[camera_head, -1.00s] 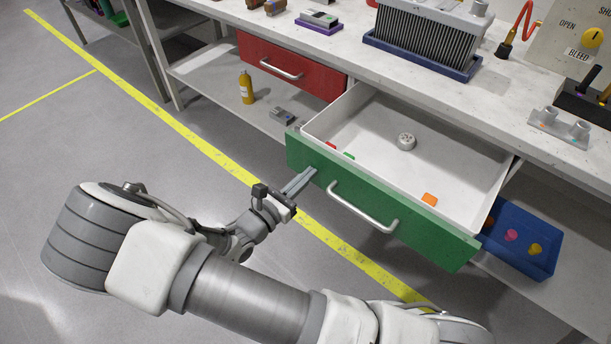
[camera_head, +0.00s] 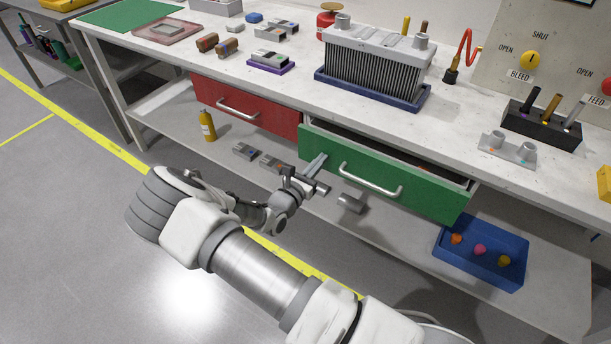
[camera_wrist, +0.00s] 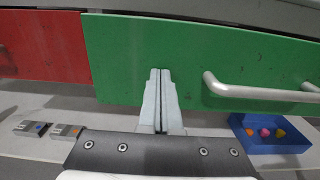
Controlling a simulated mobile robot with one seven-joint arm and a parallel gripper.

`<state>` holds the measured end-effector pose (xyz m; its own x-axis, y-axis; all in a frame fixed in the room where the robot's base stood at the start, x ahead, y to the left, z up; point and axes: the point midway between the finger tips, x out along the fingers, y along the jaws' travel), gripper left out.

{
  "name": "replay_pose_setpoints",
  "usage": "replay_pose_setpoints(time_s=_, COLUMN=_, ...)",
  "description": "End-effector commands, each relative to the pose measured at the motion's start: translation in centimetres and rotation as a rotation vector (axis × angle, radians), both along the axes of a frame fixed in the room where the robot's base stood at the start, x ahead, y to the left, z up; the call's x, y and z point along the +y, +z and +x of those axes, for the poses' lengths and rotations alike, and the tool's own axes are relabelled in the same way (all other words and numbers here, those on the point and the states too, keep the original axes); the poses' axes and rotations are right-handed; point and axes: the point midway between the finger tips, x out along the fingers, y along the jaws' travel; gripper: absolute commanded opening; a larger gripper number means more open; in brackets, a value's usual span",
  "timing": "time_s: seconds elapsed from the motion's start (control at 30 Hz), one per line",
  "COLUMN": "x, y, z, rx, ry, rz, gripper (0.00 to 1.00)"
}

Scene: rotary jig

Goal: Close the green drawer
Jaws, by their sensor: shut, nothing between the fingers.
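The green drawer (camera_head: 420,190) sticks out a little from under the workbench, with a narrow strip of its inside showing behind the front. Its silver bar handle (camera_head: 371,181) is on the front face. My gripper (camera_head: 318,166) is shut and empty, at the left part of the green front, left of the handle. In the wrist view the closed fingers (camera_wrist: 160,76) point at the green front (camera_wrist: 125,55) with the tips at or very near it; I cannot tell if they touch. The handle (camera_wrist: 255,91) shows to their right.
The red drawer (camera_head: 245,108) left of the green one is shut. The benchtop (camera_head: 500,180) overhangs the drawers.

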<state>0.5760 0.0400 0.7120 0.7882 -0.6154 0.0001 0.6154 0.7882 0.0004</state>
Motion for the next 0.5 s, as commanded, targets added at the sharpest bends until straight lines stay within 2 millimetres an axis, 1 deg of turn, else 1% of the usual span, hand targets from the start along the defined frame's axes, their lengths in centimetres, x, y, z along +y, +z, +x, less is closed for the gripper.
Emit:
replay_pose_setpoints(time_s=0.03, x=-0.9, y=0.0, z=0.8, rx=-0.001, ry=-0.003, rz=-0.001, gripper=0.0)
replay_pose_setpoints(time_s=0.2, x=-2.4, y=0.0, z=2.9, rx=-0.001, ry=-0.002, rz=0.0, gripper=0.0)
replay_pose_setpoints(time_s=0.33, x=-3.1, y=0.0, z=3.9, rx=0.0, ry=-0.001, rz=0.0, gripper=0.0)
replay_pose_setpoints(time_s=0.5, x=-3.6, y=0.0, z=4.5, rx=0.001, ry=0.0, rz=-0.001, gripper=0.0)
